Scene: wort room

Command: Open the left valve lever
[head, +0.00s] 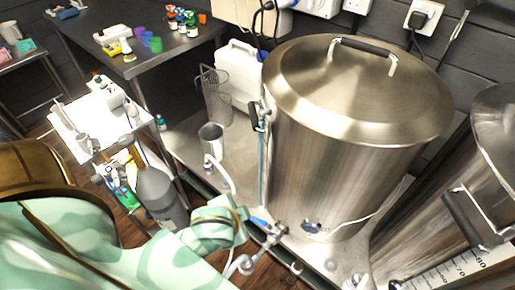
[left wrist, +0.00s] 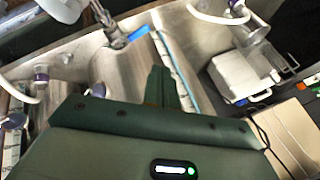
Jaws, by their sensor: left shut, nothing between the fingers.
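A metal valve (head: 275,233) with a blue lever (head: 258,221) sits low in front of the large steel kettle (head: 340,150) in the head view. The left wrist view shows the same blue lever (left wrist: 138,33) reaching rightward from its metal valve (left wrist: 117,38). My left gripper (head: 243,217) is beside the lever's left end in the head view. In the left wrist view its fingers (left wrist: 160,78) are together and empty, pointing toward the lever, with a gap in the picture between tips and lever. Whether they touch it cannot be told from the head view. My right gripper is not in view.
A second steel vessel (head: 490,150) with a black handle stands at the right. A steel mug (head: 211,138), a wire basket (head: 216,95) and a white canister (head: 238,75) stand behind my left arm. White hoses run near the valve. A grey bottle (head: 160,197) is beside the arm.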

